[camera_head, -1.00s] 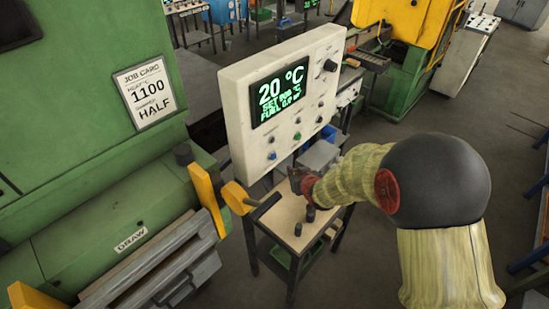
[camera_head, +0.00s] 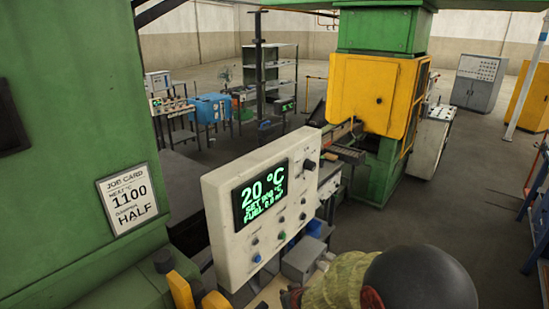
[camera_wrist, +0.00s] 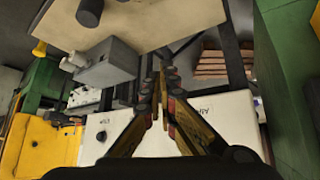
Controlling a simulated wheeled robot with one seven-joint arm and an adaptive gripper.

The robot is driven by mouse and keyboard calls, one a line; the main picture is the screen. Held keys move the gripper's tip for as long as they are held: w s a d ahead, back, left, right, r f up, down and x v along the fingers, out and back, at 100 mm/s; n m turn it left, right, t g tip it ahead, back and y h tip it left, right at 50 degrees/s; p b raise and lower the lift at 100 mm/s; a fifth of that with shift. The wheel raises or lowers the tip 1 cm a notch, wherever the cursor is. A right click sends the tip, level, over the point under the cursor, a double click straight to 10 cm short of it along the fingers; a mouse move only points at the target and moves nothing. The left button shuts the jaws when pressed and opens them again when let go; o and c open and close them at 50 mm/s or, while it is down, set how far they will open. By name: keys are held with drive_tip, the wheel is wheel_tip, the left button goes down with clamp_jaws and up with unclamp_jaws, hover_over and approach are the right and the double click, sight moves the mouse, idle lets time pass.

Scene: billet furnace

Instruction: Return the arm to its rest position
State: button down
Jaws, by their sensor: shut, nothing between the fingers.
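My gripper (camera_wrist: 160,85) is shut and empty in the wrist view, its two fingers meeting at the tips. Below and around it in that view are a wooden tabletop (camera_wrist: 135,22), a grey box (camera_wrist: 108,65) and a white panel (camera_wrist: 225,118). In the head view my arm shows at the bottom, right of the control panel (camera_head: 262,205). My gripper's end is at the bottom edge there and mostly cut off. The panel's screen reads 20 °C.
The green furnace (camera_head: 70,120) with a job card (camera_head: 130,198) fills the left. A yellow and green machine (camera_head: 375,95) stands behind the panel. A blue-framed rack (camera_head: 540,215) is at the right edge. Open floor (camera_head: 470,190) lies between them.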

drive_tip(key=s+d+r+m+h+b, duration=0.1)
drive_tip(key=s+d+r+b, duration=0.2)
drive_tip(key=s, duration=0.7)
drive_tip(key=s+d+r+m+g+b, duration=0.1)
drive_tip(key=s+d+r+b, duration=0.3)
drive_tip(key=s+d+b, duration=0.3)
drive_tip(key=s+d+r+m+g+h+b, duration=0.1)
drive_tip(key=s+d+r+b, duration=0.3)
drive_tip(key=s, duration=1)
drive_tip(key=d+m+b, duration=0.1)
drive_tip(key=b, duration=0.2)
drive_tip(key=shift+s+d+h, duration=0.3)
drive_tip(key=shift+s+d, duration=0.05)
